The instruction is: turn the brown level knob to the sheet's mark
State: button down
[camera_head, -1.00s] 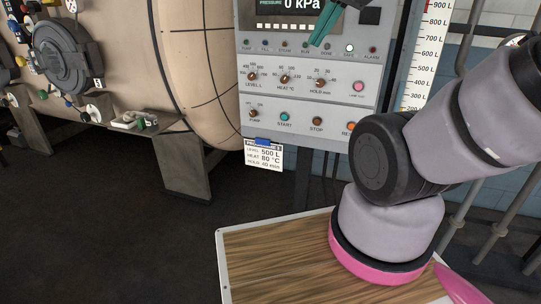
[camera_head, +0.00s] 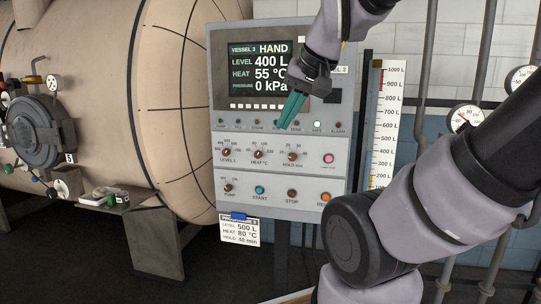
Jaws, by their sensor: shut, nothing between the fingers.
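The brown level knob (camera_head: 226,153) is at the left of the upper knob row on the grey control panel (camera_head: 345,180), above the label LEVEL L. The sheet (camera_head: 240,230) hangs below the panel under a blue clip and reads LEVEL 500 L, HEAT 80 °C, HOLD 40 min. The screen (camera_head: 259,75) reads HAND, LEVEL 400 L, HEAT 55 °C, 0 kPa. My gripper (camera_head: 284,121), with green fingers, is shut and empty in front of the panel, up and right of the level knob and apart from it. The knob's exact pointing is too small to tell.
Other brown knobs, HEAT (camera_head: 258,154) and HOLD (camera_head: 291,155), sit to the right in the same row. The PUMP knob (camera_head: 227,188) and START button (camera_head: 259,190) are below. A large beige vessel (camera_head: 90,100) stands left, and a level scale (camera_head: 387,120) right.

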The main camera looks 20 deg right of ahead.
aim_at(225, 152)
jog(key=i+j+z, duration=0.15)
jog(key=j, duration=0.15)
jog(key=i+j+z, duration=0.1)
jog(key=j, duration=0.2)
jog(key=i+j+z, duration=0.3)
jog(key=j, duration=0.35)
